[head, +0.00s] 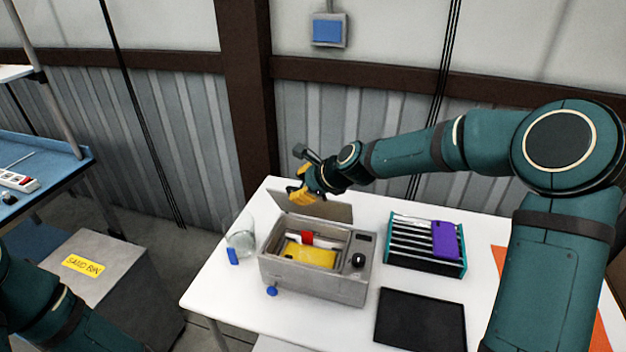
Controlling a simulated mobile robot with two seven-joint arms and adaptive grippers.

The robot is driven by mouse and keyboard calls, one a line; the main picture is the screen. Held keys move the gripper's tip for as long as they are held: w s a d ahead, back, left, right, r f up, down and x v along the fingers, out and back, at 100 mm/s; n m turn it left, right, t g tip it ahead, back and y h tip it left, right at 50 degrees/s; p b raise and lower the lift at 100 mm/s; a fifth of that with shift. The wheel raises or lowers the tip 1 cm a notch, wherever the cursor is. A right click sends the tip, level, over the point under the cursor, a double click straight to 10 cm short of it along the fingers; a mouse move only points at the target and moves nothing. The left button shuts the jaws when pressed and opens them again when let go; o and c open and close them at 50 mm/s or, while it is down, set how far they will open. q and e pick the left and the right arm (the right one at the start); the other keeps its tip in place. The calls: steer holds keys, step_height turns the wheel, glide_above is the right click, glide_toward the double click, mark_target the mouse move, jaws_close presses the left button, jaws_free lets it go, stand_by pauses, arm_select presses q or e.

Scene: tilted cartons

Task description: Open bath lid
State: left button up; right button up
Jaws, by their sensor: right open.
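The bath (318,283) is a grey box on the white table, with a black knob on its top right. Its lid (335,210) is a grey-brown panel standing raised along the bath's back edge, so the basin is uncovered. Inside the basin are a yellow piece (308,255) and a red piece (307,237). My right gripper (298,192), with yellow fingers, is open by the lid's upper left part; I cannot tell whether it touches the lid. My left gripper is out of view; only part of my left arm shows at lower left.
A glass jar (241,240) stands left of the bath, with small blue pieces near it. A slotted rack (410,251) holding a purple item (445,239) stands to the right. A black flat pad (421,319) lies in front of the rack. A sand bin (97,267) is left of the table.

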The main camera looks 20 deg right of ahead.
steer(key=v, duration=1.5)
steer(key=shift+d+r, duration=0.4)
steer(key=shift+r, duration=0.05)
stand_by(0.7)
steer(key=shift+w, duration=0.1)
stand_by(0.3)
steer(key=v, duration=1.2)
stand_by(0.4)
